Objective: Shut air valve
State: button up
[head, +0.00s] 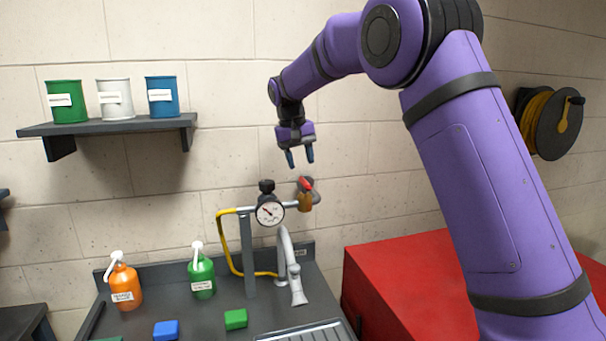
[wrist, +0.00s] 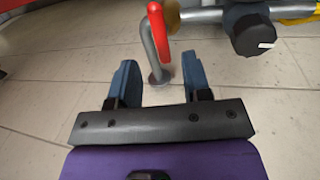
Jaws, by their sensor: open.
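The air valve has a red lever handle (head: 305,184) on a brass body (head: 305,202), at the right end of a horizontal pipe by the wall. In the wrist view the red handle (wrist: 157,30) shows at the top centre, just beyond my fingertips, with part of the brass body beside it. My gripper (head: 300,155) is above the handle, fingers pointing down, apart from it. In the wrist view my gripper (wrist: 158,80) has its two blue fingers spread with nothing between them.
A pressure gauge (head: 270,211) and black knob (wrist: 252,36) sit left of the valve in the head view. A yellow hose (head: 224,245), grey nozzle (head: 298,290), orange bottle (head: 126,286) and green bottle (head: 202,276) are below. A red cabinet (head: 400,275) stands right.

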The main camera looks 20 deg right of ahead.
jog(key=shift+a+r, duration=0.25)
jog(key=shift+r, duration=1)
jog(key=shift+a+r, duration=0.2)
jog(key=shift+r, duration=1)
jog(key=s+d+r+t+y, duration=0.1)
jog(key=s+d+r, duration=0.15)
jog(key=s, duration=0.45)
jog(key=s+d+r+t, duration=0.1)
jog(key=s+d, duration=0.2)
jog(key=s, duration=0.5)
jog(key=s+d+r+y, duration=0.1)
jog(key=s+d+r, duration=0.15)
jog(key=s, duration=0.45)
jog(key=s+d+f+t, duration=0.1)
jog(key=s+f, duration=0.4)
jog(key=s, duration=0.6)
jog(key=s+d+f+t, duration=0.1)
jog(key=s+f, duration=0.3)
jog(key=s, duration=0.7)
jog(key=shift+s+f+t, duration=0.25)
jog(key=shift+f+t, duration=0.1)
jog(key=shift+t, duration=0.35)
